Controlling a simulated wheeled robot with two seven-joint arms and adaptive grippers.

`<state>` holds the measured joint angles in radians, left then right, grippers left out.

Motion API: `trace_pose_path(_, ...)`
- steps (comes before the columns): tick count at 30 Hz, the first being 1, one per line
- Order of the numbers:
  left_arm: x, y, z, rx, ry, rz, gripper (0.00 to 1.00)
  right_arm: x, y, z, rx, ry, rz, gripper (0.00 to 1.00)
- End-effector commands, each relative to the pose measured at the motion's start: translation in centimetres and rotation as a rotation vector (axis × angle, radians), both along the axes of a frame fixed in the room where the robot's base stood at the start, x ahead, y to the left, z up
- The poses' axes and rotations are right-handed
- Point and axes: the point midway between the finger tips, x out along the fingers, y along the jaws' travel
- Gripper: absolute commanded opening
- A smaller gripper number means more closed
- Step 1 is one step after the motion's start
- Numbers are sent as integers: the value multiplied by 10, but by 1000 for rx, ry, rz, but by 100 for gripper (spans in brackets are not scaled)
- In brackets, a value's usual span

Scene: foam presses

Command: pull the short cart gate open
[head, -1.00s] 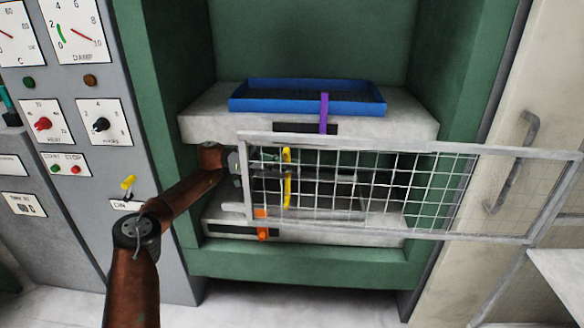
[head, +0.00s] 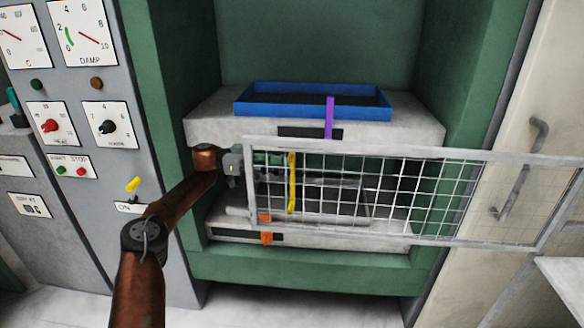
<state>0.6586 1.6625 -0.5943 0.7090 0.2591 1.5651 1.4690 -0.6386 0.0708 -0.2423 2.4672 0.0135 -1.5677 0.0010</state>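The short cart gate (head: 405,152) is a grey wire-mesh panel in a pale metal frame. It stands across the front of the green press, its free end at the left and its other end towards the right edge of the view. My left gripper (head: 252,172) is at the gate's left end, partly behind the frame and mesh. Its fingertips are hidden there, so I cannot tell whether it is open or touches the gate. A yellow strip (head: 292,183) shows upright behind the mesh. My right gripper is not in view.
A blue tray (head: 245,105) sits on the press's upper slab, with a purple strip (head: 330,118) at its front. An orange piece (head: 266,238) is on the lower slab. A control panel (head: 85,140) stands left, and a pale door with a handle (head: 520,170) right.

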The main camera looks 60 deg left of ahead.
Motion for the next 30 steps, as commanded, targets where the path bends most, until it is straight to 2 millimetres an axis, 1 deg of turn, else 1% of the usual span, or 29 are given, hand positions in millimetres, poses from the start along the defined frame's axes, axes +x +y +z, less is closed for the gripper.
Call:
trace_pose_path(1, -5, 7, 1, -1, -3, 4, 30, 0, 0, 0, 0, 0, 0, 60)
trace_pose_path(3, -13, 16, 1, -2, -3, 5, 30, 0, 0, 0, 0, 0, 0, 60)
trace_pose_path(10, -25, 29, 2, -2, -6, 2, 30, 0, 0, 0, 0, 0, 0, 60)
trace_pose_path(15, -28, 32, 2, -2, -3, 2, 30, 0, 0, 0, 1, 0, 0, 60)
trace_pose_path(30, -28, 31, 2, -2, -3, 1, 30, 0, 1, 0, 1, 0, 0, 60)
